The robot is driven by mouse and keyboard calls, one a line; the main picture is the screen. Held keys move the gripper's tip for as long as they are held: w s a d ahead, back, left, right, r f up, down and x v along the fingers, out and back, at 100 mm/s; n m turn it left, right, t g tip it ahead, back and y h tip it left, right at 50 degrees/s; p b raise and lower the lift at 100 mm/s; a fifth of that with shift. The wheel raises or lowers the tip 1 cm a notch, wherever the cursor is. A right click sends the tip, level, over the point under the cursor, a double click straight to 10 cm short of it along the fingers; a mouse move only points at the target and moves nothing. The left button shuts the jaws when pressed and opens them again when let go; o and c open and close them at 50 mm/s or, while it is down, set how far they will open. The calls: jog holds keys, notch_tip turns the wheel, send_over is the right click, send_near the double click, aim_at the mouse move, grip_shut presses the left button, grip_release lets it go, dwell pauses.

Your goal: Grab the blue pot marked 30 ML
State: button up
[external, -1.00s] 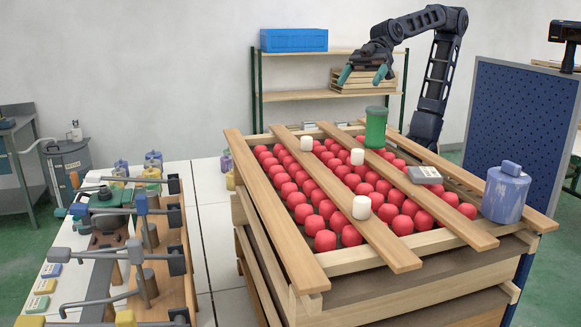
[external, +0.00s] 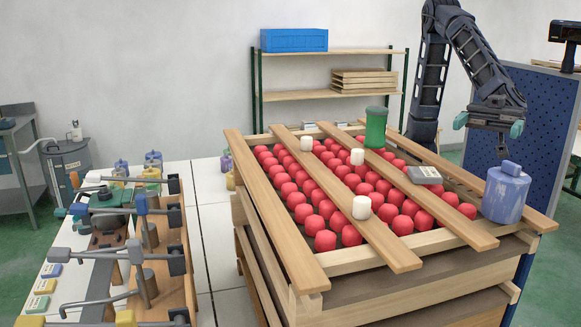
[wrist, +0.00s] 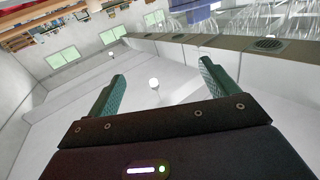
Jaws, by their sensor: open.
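A large blue pot (external: 507,195) with a lid stands upright on the right plank across the tray; I cannot read a marking on it. Smaller blue pots (external: 153,158) stand on the left table at the back, also with no readable marking. My gripper (external: 489,124) is open and empty. In the external view it hangs in the air above and behind the large blue pot, apart from it. In the wrist view my gripper (wrist: 162,72) shows its two green fingers spread, with only room walls and ceiling fittings between them and no pot.
The crate with red balls (external: 300,278) has planks across it. A blue perforated panel (external: 483,90) stands behind at the right. The left table holds clamps and tools.

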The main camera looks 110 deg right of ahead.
jog(key=s+a+f+t+h, duration=0.1)
jog(key=s+a+f, duration=0.3)
jog(key=s, duration=0.2)
send_near(502, 194)
jog(key=shift+w+a+f+h, duration=0.1)
jog(key=shift+w+f+h, duration=0.05)
jog(key=shift+w, duration=0.25)
jog(key=shift+w+f+h, duration=0.1)
jog(key=shift+w+h, duration=0.05)
jog(key=shift+w, duration=0.3)
jog(key=shift+a+r+x, duration=0.1)
jog(key=shift+a+x, duration=0.1)
jog(key=shift+x, duration=1.1)
jog(key=shift+a+r+x, duration=0.1)
jog(key=shift+a+x, duration=0.05)
jog(key=shift+x, duration=1.15)
jog(key=shift+s, duration=0.2)
jog(key=shift+c, duration=0.3)
jog(key=c, duration=1.3)
jog(key=shift+o, duration=0.2)
jog(key=shift+r, duration=0.1)
